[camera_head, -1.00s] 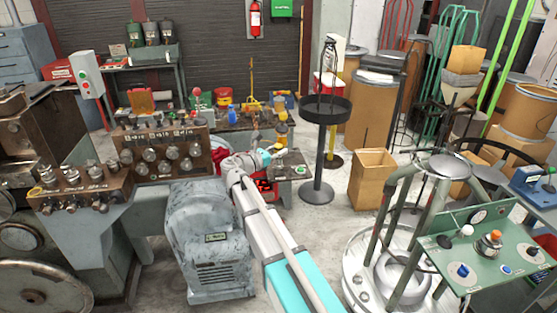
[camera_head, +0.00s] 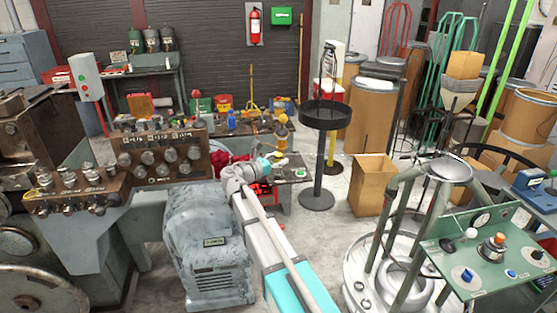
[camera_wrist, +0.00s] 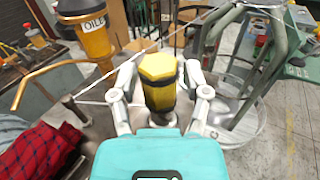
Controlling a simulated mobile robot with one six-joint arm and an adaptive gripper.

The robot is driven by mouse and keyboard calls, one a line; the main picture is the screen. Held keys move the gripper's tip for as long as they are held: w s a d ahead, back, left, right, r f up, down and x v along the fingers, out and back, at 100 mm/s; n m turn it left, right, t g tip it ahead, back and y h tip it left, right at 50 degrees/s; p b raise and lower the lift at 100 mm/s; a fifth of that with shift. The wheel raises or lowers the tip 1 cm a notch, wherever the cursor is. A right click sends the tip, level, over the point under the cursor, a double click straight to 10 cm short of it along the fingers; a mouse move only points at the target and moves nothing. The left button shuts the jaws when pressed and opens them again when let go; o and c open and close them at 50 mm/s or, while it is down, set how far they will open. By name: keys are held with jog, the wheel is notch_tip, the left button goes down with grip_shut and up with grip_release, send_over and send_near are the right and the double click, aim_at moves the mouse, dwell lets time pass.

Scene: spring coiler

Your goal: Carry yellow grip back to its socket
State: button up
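In the head view my gripper (camera_head: 262,166) is over the far bench, right of the grey motor housing, and the grip cannot be made out there. I cannot identify the socket in either view.
A yellow oil can (camera_wrist: 96,38) stands left of the grip, with a curved brass spout. Red plaid cloth (camera_wrist: 38,155) lies at lower left. A black round stand (camera_head: 318,150) and a cardboard box (camera_head: 371,185) are right of the bench. A green control panel (camera_head: 485,255) stands at right.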

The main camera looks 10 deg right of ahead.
jog(key=shift+r, duration=0.2)
dwell(0.4)
jog(key=v, duration=1.2)
jog(key=shift+f, duration=0.1)
dwell(0.4)
jog(key=s+d+f+m+g+y, duration=0.6)
jog(key=s+d+f+m+y, duration=0.1)
jog(key=s+d+f+m, duration=0.5)
jog(key=s+a+f+m+g+y, duration=0.1)
jog(key=s+f+m+g+y, duration=0.2)
jog(key=s+f+m+y, duration=0.3)
jog(key=s+m+y, duration=0.2)
jog(key=s+m, duration=0.3)
jog(key=shift+a+f+m+y, duration=0.3)
jog(key=shift+m, duration=0.1)
